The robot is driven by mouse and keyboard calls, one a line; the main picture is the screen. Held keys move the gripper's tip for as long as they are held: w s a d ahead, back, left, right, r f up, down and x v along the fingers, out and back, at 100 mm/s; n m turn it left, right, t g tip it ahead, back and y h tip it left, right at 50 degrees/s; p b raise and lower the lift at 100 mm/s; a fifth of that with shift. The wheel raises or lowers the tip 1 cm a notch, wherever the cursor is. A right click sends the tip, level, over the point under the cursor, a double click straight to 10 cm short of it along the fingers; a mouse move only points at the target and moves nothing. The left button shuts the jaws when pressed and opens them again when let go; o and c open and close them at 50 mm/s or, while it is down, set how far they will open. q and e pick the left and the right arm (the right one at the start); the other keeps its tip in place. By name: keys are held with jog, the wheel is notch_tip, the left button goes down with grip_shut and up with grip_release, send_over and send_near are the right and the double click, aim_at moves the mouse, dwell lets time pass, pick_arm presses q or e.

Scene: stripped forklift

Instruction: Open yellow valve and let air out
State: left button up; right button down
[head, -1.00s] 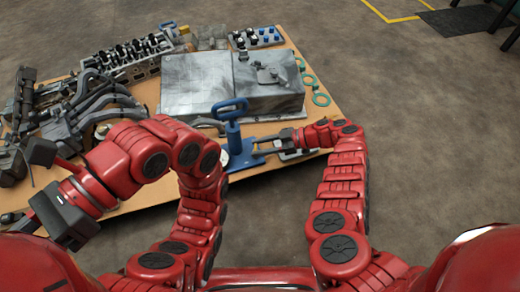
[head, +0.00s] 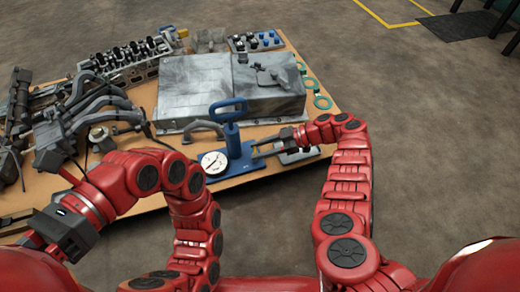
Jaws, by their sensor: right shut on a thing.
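A blue hand pump (head: 232,135) with a loop handle stands upright on a blue base plate (head: 232,170). A white round gauge (head: 214,162) sits at its left side. My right gripper (head: 262,150) reaches in from the right, low beside the pump. It is shut at the pump's right side, where the yellow valve would be; the valve is too small and covered to make out clearly. My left gripper (head: 40,205) is at the table's left front, apart from the pump, with its fingers spread and nothing seen between them.
The wooden table (head: 180,190) also holds a large grey metal box (head: 195,90), an engine head (head: 130,58), dark hoses (head: 85,115), green rings (head: 322,102) and a tray of blue and black parts (head: 256,41). The floor to the right is clear.

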jog(key=shift+c, duration=2)
grip_release()
pick_arm(q)
jog(key=shift+f, duration=0.1)
pick_arm(e)
jog(key=v, duration=1.7)
jog(key=shift+d, duration=0.2)
jog(key=shift+c, duration=0.3)
